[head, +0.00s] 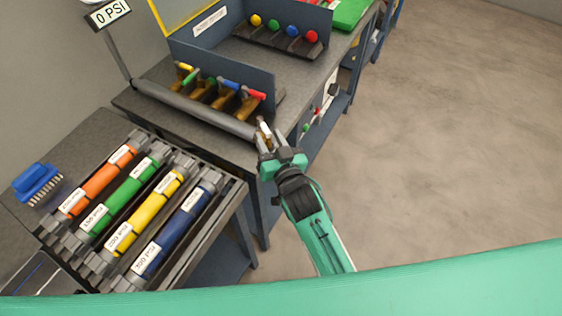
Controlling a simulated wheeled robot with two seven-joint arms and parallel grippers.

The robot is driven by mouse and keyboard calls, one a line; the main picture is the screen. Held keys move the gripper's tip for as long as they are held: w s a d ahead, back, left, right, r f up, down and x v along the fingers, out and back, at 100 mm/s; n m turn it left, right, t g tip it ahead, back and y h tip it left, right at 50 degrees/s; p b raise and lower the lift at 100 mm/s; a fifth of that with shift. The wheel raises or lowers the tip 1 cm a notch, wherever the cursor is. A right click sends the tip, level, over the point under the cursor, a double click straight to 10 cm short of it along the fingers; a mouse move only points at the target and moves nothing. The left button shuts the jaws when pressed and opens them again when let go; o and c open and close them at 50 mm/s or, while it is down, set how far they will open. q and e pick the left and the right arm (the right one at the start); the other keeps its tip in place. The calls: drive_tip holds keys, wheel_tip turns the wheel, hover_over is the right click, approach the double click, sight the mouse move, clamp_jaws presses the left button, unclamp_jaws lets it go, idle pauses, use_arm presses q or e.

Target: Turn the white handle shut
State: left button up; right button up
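The white handle (264,127) shows as a small pale piece at the right end of the grey pipe, near the front edge of the workbench. My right gripper (266,138) reaches up from below and has its fingertips at this handle, partly covering it. At this size I cannot tell whether the fingers are closed on the handle or only beside it. The handle's exact angle is hard to make out. A gauge sign reading 0 PSI (107,14) stands at the upper left. My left gripper is not in view.
Yellow, green, blue and red handles (228,84) sit on brass valves along the pipe (190,107), left of my gripper. Coloured cylinders (170,232) lie in a rack at the lower left beside a blue brush (37,183). The floor (440,130) at right is clear.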

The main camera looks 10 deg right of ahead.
drive_tip(key=b+v, duration=0.1)
drive_tip(key=v, duration=0.7)
drive_tip(key=shift+s, duration=0.35)
drive_tip(key=shift+d, duration=0.1)
